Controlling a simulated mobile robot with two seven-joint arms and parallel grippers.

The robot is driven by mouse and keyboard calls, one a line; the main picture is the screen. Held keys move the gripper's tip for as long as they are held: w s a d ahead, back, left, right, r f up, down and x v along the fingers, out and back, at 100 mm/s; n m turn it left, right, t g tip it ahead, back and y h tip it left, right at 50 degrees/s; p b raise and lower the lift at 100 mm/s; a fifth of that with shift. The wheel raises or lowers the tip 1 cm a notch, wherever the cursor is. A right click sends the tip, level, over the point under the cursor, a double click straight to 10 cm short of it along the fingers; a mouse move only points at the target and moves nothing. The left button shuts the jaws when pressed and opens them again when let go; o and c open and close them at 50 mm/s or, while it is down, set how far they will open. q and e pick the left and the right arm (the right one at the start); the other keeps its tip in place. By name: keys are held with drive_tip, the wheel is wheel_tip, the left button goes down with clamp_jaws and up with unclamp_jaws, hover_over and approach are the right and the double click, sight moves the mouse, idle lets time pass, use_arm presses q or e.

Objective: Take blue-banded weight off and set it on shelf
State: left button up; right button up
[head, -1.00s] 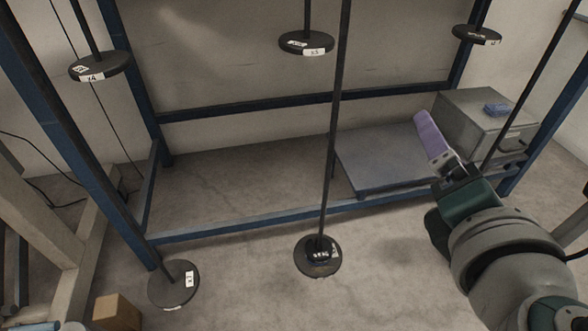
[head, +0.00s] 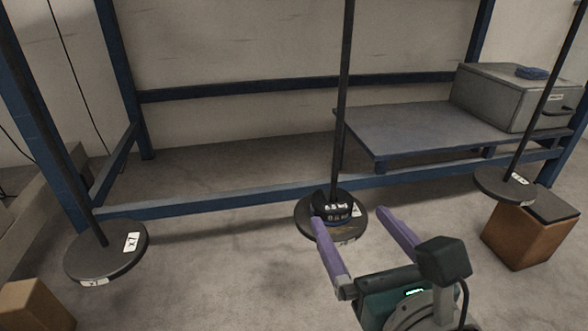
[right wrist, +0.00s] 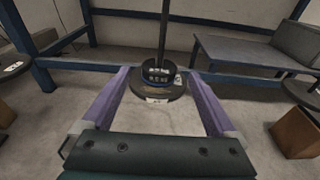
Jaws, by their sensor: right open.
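The middle hanger is a dark rod with a round black plate (head: 344,233) at its foot. A small black weight (head: 337,208) with white markings sits on that plate around the rod; a thin blue edge shows at its lower side, and in the right wrist view the weight (right wrist: 158,76) shows a blue band. My right gripper (head: 353,222) is open and empty, its purple fingers pointing at the hanger from the near side, apart from the weight. The grey shelf (head: 405,130) is low, behind and to the right. My left gripper is out of view.
Other hanger plates hang at the left (head: 106,255) and right (head: 505,187). A brown box (head: 520,235) stands beneath the right one, another (head: 35,305) at lower left. A grey metal box (head: 510,95) occupies the shelf's right end. A blue frame rail (head: 235,200) runs behind the hangers.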

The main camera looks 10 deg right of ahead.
sight(335, 204)
drive_tip(key=w+f+b, duration=0.1)
drive_tip(key=w, duration=0.1)
drive_tip(key=w+f+b, duration=0.1)
drive_tip(key=f+b, duration=0.1)
drive_tip(key=shift+w, duration=0.4)
drive_tip(key=w, duration=0.2)
drive_tip(key=shift+w+a+f, duration=0.1)
drive_tip(key=shift+w+a, duration=0.05)
drive_tip(key=shift+w, duration=0.25)
drive_tip(key=shift+w+f, duration=0.15)
drive_tip(key=shift+w, duration=0.65)
drive_tip(key=shift+s, duration=0.1)
drive_tip(key=c, duration=1.4)
drive_tip(key=shift+c, duration=0.2)
drive_tip(key=shift+r+p, duration=0.45)
drive_tip(key=shift+r, duration=0.05)
